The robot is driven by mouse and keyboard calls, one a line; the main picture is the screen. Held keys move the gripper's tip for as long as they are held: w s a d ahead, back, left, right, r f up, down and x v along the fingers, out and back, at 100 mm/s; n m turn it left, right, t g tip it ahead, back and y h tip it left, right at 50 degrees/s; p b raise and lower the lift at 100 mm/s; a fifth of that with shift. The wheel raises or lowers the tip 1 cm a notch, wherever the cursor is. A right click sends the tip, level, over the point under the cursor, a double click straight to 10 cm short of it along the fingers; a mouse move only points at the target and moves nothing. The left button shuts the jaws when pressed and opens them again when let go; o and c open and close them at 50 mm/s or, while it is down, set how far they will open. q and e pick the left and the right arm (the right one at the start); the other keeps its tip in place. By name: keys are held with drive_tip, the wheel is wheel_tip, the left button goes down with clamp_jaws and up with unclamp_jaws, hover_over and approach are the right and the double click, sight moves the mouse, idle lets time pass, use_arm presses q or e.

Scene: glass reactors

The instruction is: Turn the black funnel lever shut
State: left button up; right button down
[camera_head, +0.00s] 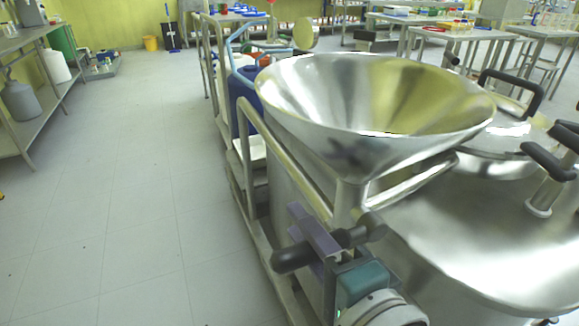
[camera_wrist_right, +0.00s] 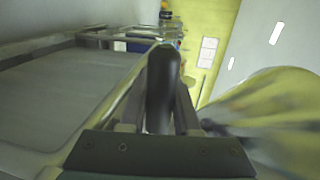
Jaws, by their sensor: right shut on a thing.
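The large shiny steel funnel (camera_head: 360,155) stands over the steel vessel (camera_head: 470,235) in the head view. The black funnel lever (camera_head: 291,259) sits below the funnel's neck, its handle end pointing to the left. My right gripper (camera_head: 314,238) is shut on the lever, with its fingers crossing the handle. In the right wrist view the black lever (camera_wrist_right: 163,85) stands between my two fingers. The fingers hide part of the lever in the head view. My left gripper is not in view.
A steel rail frame (camera_head: 262,165) runs along the vessel's left side, close to my right gripper. Black handles (camera_head: 512,88) stick up on the vessel lid at the right. Open grey floor (camera_head: 120,200) lies to the left, with a shelf (camera_head: 42,118) beyond it.

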drive_tip(key=shift+r, duration=0.15)
drive_tip(key=c, duration=0.6)
unclamp_jaws()
drive_tip(key=p+v, duration=0.1)
drive_tip(key=v, duration=0.9)
